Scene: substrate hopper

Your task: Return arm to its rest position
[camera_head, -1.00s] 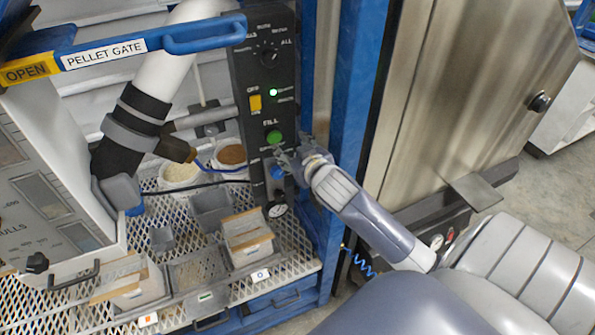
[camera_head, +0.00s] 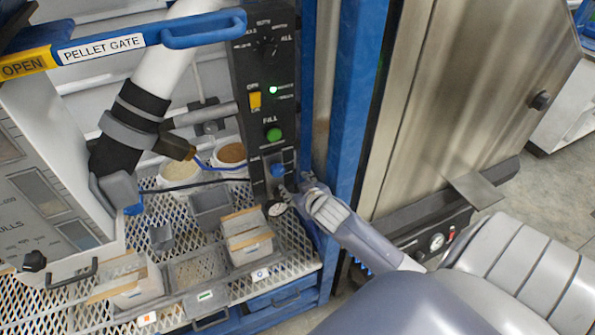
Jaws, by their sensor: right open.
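I cannot tell whether a finger touches the panel. The right arm reaches in from the lower right, past the blue frame post (camera_head: 352,110). The green FILL button (camera_head: 273,134) is uncovered above the gripper, and a small green light (camera_head: 273,90) is lit. My left gripper is not in view.
A blue PELLET GATE handle (camera_head: 195,31) spans the top left. Bins, including a grey one (camera_head: 210,205), and white buckets (camera_head: 180,172) stand on the mesh shelf (camera_head: 285,243). A steel door (camera_head: 460,100) stands right of the post. Open floor (camera_head: 560,195) shows at right.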

